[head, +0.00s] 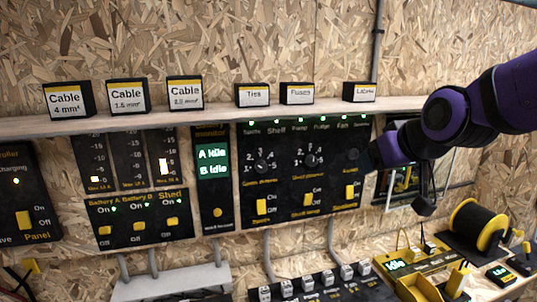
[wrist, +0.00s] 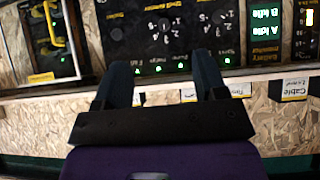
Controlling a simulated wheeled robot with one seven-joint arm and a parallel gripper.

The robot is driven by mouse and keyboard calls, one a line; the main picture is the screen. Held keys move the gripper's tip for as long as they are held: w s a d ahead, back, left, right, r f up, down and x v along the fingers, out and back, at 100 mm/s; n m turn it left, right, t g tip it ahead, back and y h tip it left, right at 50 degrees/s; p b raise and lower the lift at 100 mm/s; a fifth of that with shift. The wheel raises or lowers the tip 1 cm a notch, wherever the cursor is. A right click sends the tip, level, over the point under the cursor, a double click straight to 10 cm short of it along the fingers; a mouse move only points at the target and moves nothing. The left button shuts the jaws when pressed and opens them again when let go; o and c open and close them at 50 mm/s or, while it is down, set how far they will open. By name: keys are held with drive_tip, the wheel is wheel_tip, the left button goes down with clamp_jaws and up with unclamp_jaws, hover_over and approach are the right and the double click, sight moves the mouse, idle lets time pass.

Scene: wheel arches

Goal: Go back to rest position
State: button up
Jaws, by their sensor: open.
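My purple arm comes in from the right in the head view. Its dark gripper (head: 368,157) is in front of the right edge of the black shelf control panel (head: 285,175). In the wrist view, my gripper (wrist: 160,66) shows two dark fingers spread apart with nothing between them. The same panel (wrist: 170,30) shows beyond the fingertips, upside down. I cannot tell whether the fingers touch the panel.
A wooden shelf (head: 225,122) with labelled boxes, including a Cable box (head: 68,100), runs above the panels. A battery monitor (head: 213,175) reads idle. A framed opening (head: 405,190) lies behind my arm. A black and yellow spool (head: 478,226) stands at lower right.

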drive_tip(key=s+d+m+g+h, duration=0.1)
drive_tip(key=s+d, duration=0.3)
drive_tip(key=s, duration=0.5)
drive_tip(key=s+d+m+g+h, duration=0.1)
drive_tip(key=s+d+m+g, duration=0.1)
drive_tip(key=s, duration=0.8)
drive_tip(key=d+g, duration=0.1)
drive_tip(key=d, duration=0.1)
drive_tip(key=shift+d, duration=0.35)
